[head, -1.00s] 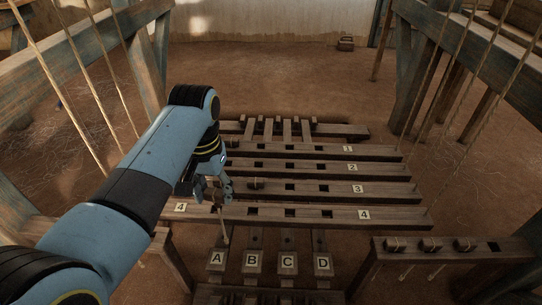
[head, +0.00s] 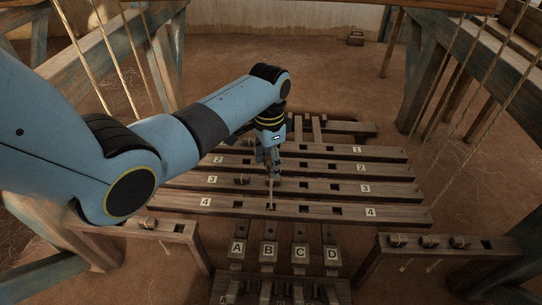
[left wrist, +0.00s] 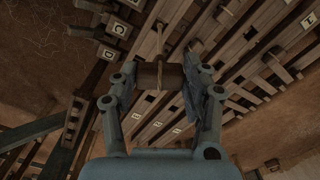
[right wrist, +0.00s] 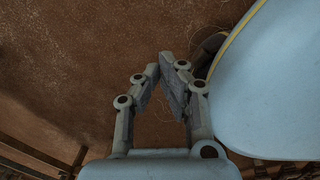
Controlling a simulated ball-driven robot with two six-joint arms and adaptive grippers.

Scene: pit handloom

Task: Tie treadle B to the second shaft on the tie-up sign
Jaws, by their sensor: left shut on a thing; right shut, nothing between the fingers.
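My left gripper (head: 268,165) is shut on a small wooden toggle (left wrist: 162,76), above the shafts in line with treadle B (head: 268,250). A pale cord (head: 270,192) runs down from the gripper to shaft 4 (head: 390,213) at the hole above treadle B. The second shaft (head: 330,167), marked 2, lies behind shaft 3 (head: 350,187); the gripper partly covers both. My right gripper (right wrist: 166,66) is shut and empty in the right wrist view, over bare ground. I cannot make out the tie-up sign.
Another toggle (head: 243,180) sits on shaft 3 in line with treadle A (head: 237,248). Treadles C (head: 300,252) and D (head: 332,255) are to the right. A low rack (head: 445,252) with several toggles stands at right. Tall loom posts and ropes flank both sides.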

